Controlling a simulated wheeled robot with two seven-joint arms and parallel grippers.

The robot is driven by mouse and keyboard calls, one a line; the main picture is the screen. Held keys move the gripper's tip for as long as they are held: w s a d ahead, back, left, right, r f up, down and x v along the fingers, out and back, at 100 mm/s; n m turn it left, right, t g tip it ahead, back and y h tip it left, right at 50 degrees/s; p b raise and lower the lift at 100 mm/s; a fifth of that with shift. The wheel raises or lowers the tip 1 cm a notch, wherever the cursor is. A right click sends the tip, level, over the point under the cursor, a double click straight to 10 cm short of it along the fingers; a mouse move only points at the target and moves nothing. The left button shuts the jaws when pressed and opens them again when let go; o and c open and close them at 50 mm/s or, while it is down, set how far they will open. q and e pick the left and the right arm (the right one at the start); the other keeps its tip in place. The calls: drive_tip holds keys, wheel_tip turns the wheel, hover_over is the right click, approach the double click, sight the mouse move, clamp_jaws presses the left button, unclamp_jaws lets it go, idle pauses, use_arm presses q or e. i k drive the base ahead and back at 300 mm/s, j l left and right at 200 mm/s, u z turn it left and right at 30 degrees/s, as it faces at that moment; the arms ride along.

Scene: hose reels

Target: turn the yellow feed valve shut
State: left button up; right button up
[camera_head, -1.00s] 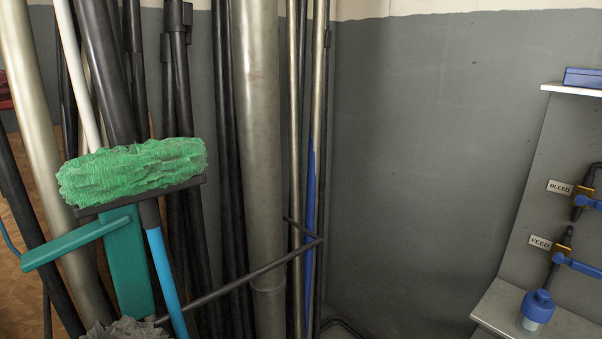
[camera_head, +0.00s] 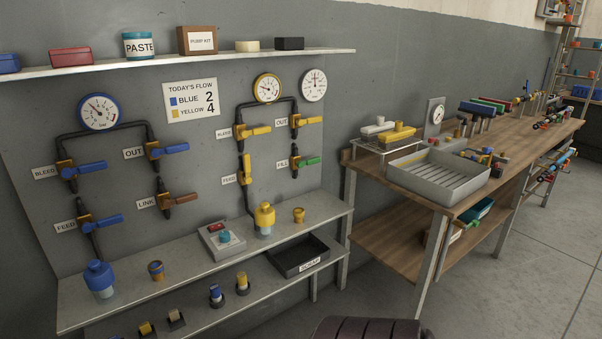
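The yellow feed valve (camera_head: 246,169) is on the wall panel, on the yellow pipe group, right of a FEED label (camera_head: 229,180). Its yellow lever stands upright, along the pipe. Above it is the yellow bleed valve (camera_head: 254,130) with its lever sideways. A yellow-capped bottle (camera_head: 264,220) stands on the shelf below the feed pipe. The blue group on the left has its own feed valve (camera_head: 98,219), with a blue lever pointing sideways. Neither of my grippers is in view.
A metal shelf (camera_head: 130,291) with small fittings and a grey box (camera_head: 220,240) runs below the panel. A black scrap tray (camera_head: 298,256) sits lower. A wooden workbench (camera_head: 455,208) stands to the right. Open floor lies at the lower right.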

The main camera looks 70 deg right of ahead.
sight(247, 179)
drive_tip(key=i+l+z, duration=0.1)
drive_tip(key=z, duration=1.8)
